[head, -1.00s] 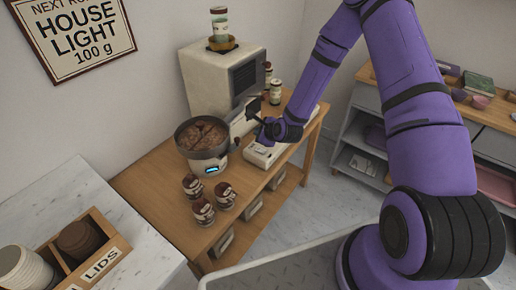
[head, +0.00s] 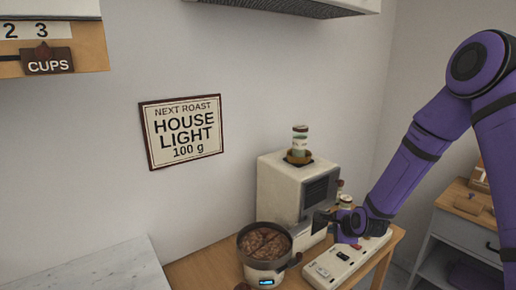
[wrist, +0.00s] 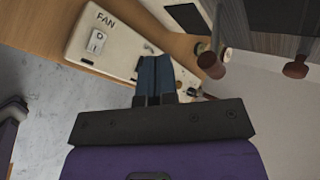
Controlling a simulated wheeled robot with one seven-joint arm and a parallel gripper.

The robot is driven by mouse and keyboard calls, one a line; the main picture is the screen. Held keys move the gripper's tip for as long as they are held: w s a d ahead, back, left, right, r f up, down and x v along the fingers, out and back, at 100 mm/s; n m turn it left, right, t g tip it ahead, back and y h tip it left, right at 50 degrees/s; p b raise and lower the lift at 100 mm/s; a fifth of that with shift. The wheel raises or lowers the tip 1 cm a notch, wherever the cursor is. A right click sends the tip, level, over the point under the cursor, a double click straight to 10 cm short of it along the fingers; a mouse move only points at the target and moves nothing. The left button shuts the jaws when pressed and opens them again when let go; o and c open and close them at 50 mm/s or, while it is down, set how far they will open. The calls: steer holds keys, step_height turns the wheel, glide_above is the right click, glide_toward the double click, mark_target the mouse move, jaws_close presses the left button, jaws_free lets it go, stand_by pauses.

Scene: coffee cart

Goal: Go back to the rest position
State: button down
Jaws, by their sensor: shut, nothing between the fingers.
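My gripper (head: 324,217) is at the end of my purple arm, beside the front of the cream roaster (head: 283,190) and above the white switch panel (head: 345,262). In the wrist view my gripper's two dark fingers (wrist: 154,68) are together with nothing between them. The switch panel, marked FAN (wrist: 100,38), lies under and beyond the fingertips in that view. I cannot tell the exact gap between the gripper and the roaster.
A pan of brown beans (head: 264,243) sits on a scale at the bench's front. Red-brown knobs (wrist: 210,65) stick out near the fingers. A jar (head: 299,138) stands on the roaster. A grey shelf unit (head: 465,240) is at right. A range hood hangs above.

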steer(key=s+d+r+n+g+h, duration=0.15)
steer(key=s+r+n, duration=0.4)
steer(key=r, duration=0.65)
steer(key=s+d+r+n+h, duration=0.15)
steer(key=s+r+n, duration=0.25)
steer(key=s+r, duration=0.5)
steer(key=s+d+r+n+g, duration=0.1)
steer(key=s+r+n, duration=0.3)
steer(key=s, duration=0.7)
steer(key=s+d+r+n+g, duration=0.1)
steer(key=s+r+n, duration=0.3)
steer(key=s+r, duration=0.5)
steer(key=shift+s+d, duration=0.15)
steer(key=shift+s, duration=0.9)
steer(key=shift+r+n, duration=0.1)
steer(key=shift+n, duration=0.15)
